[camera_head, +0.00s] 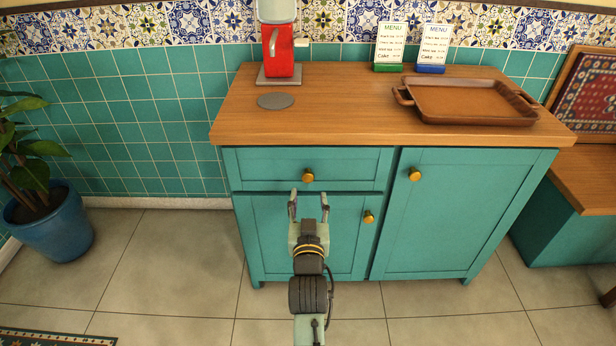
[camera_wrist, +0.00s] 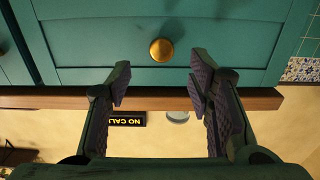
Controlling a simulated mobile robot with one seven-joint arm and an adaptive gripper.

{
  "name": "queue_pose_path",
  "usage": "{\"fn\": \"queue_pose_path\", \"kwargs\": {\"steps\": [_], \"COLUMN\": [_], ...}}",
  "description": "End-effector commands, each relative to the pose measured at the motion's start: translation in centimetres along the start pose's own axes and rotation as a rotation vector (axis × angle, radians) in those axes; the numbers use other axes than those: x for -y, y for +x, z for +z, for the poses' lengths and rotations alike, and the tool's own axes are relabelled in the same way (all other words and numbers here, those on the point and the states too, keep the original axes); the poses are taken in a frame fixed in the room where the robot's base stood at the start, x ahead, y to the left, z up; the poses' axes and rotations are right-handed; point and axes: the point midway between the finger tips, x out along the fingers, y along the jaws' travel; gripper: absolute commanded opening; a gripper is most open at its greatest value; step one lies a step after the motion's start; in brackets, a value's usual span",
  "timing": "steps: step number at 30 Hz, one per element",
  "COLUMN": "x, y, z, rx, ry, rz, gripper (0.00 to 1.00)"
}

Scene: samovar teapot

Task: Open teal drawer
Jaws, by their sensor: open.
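The teal drawer (camera_head: 262,172) is at the upper left of the teal cabinet, under the wooden top, and it is shut. Its round brass knob (camera_head: 308,176) is at the middle of its front. In the wrist view, which looks upside down, the drawer front (camera_wrist: 95,50) fills the top and the knob (camera_wrist: 161,50) shows beyond the gap between my fingers. My gripper (camera_head: 308,204) is open and empty, in front of the cabinet just below the knob in the head view. The fingers appear apart from the knob. My gripper also shows in the wrist view (camera_wrist: 158,82).
Two cabinet doors with brass knobs, the left (camera_head: 369,217) and the right (camera_head: 415,174), are beside and below the drawer. On the wooden top (camera_head: 340,110) stand a red machine (camera_head: 279,50), a brown tray (camera_head: 470,100) and two menu cards. A potted plant (camera_head: 50,225) stands left.

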Motion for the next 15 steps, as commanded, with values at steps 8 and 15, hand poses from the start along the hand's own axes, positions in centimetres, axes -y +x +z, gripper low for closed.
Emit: {"fn": "queue_pose_path", "kwargs": {"steps": [8, 15], "x": [0.1, 0.2], "y": [5.5, 8.3], "z": [-0.1, -0.1], "rx": [-0.003, -0.002], "ry": [0.002, 0.002], "rz": [-0.003, -0.003], "gripper": [0.47, 0.47]}}
